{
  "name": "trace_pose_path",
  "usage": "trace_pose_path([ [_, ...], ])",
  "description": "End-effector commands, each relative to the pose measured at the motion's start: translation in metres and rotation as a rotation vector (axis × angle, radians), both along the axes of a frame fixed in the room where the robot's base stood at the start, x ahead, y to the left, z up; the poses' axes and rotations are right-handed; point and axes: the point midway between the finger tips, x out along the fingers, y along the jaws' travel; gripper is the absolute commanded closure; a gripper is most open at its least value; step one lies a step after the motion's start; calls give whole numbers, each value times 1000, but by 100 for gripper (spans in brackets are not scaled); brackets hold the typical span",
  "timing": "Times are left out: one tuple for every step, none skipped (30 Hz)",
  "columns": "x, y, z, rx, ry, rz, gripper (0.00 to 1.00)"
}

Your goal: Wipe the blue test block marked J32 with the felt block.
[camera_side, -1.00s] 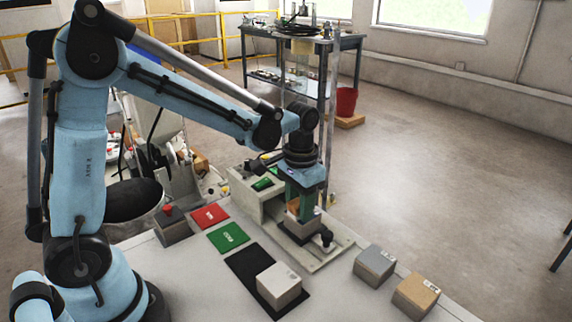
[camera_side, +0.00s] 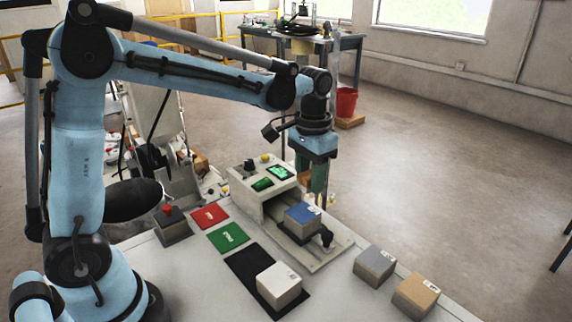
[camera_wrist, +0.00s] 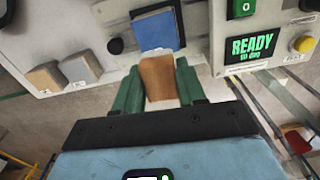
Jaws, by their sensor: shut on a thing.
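The blue test block (camera_side: 302,215) rests on the bed of the pale testing machine (camera_side: 268,207), its blue face up. It also shows at the top of the wrist view (camera_wrist: 157,30); its J32 marking is not readable. My gripper (camera_side: 319,188) is raised behind and to the right of the block in the side view. In the wrist view its green fingers (camera_wrist: 160,74) are shut on the tan felt block (camera_wrist: 159,80), close below the blue block in the picture. The side view mostly hides the felt block.
The machine display (camera_wrist: 250,47) reads READY. A black knob (camera_side: 327,238) stands beside the blue block. A grey block (camera_side: 374,264) and tan block (camera_side: 416,293) sit at right. A white block (camera_side: 279,283) stands on a black mat (camera_side: 241,260). Red (camera_side: 210,215) and green (camera_side: 228,238) cards lie left.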

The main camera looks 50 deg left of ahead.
Motion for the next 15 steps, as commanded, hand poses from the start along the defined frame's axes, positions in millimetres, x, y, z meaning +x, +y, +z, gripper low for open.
trace_pose_path([
  [0, 0, 5, 0, 0, 0, 93],
  [0, 0, 7, 0, 0, 0, 93],
  [0, 0, 11, 0, 0, 0, 93],
  [0, 0, 13, 0, 0, 0, 93],
  [0, 0, 15, 0, 0, 0, 93],
  [0, 0, 18, 0, 0, 0, 93],
  [0, 0, 19, 0, 0, 0, 93],
  [0, 0, 20, 0, 0, 0, 93],
  [0, 0, 22, 0, 0, 0, 93],
  [0, 0, 22, 0, 0, 0, 93],
  [0, 0, 23, 0, 0, 0, 93],
  [0, 0, 23, 0, 0, 0, 93],
  [0, 0, 24, 0, 0, 0, 93],
  [0, 0, 24, 0, 0, 0, 93],
  [0, 0, 24, 0, 0, 0, 93],
])
